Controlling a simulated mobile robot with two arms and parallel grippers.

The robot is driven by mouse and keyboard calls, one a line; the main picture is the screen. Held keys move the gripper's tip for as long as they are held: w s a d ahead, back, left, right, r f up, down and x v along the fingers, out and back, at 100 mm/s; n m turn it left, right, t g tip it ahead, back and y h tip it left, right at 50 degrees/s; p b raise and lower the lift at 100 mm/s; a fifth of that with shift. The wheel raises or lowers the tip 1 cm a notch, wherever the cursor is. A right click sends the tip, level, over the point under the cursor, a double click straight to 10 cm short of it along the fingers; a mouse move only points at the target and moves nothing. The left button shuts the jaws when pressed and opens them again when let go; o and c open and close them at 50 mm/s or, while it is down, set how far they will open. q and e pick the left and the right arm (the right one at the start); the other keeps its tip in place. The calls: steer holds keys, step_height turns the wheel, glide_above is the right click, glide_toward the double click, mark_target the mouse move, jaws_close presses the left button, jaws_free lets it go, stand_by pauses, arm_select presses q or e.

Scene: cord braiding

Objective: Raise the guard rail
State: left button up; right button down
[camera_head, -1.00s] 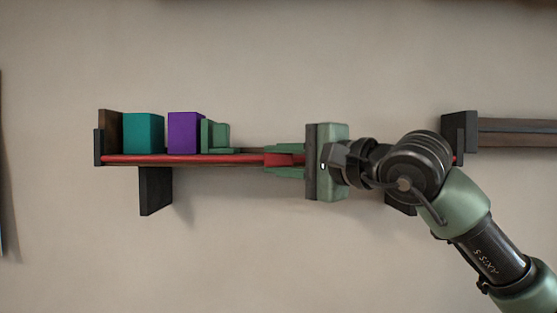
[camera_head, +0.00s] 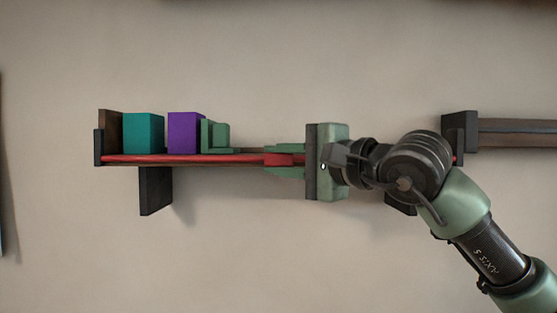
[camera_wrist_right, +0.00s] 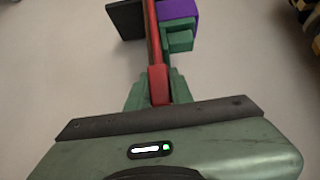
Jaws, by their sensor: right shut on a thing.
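The guard rail (camera_head: 190,158) is a thin red bar along the front edge of the wall shelf, level with the shelf board. It has a thicker red grip section (camera_head: 277,159) near its middle. My right gripper (camera_head: 278,160) is shut on that red grip section, one finger above and one below. In the right wrist view the red grip section (camera_wrist_right: 158,85) sits between the green fingers (camera_wrist_right: 160,92), and the rail runs away from it. The rail's right part is mostly hidden behind my right gripper and arm. My left gripper is not in view.
On the shelf's left stand a teal box (camera_head: 143,133), a purple box (camera_head: 184,132) and a green stepped piece (camera_head: 216,136). A dark bracket (camera_head: 155,190) is below. Another dark shelf (camera_head: 515,133) is at the right. The wall below is clear.

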step_height(320, 180, up, 5)
steer(key=shift+f+p, duration=0.1)
steer(key=shift+p, duration=1.15)
steer(key=c, duration=1.2)
jaws_free()
steer(key=shift+f, duration=0.1)
steer(key=shift+c, duration=0.2)
steer(key=shift+s+d+f+b, duration=0.15)
steer(key=shift+s+d+b, duration=0.15)
steer(key=shift+d+b, duration=0.15)
steer(key=b+v, duration=0.3)
steer(key=v, duration=0.3)
steer(key=shift+s+d, duration=0.2)
steer(key=shift+s, duration=0.15)
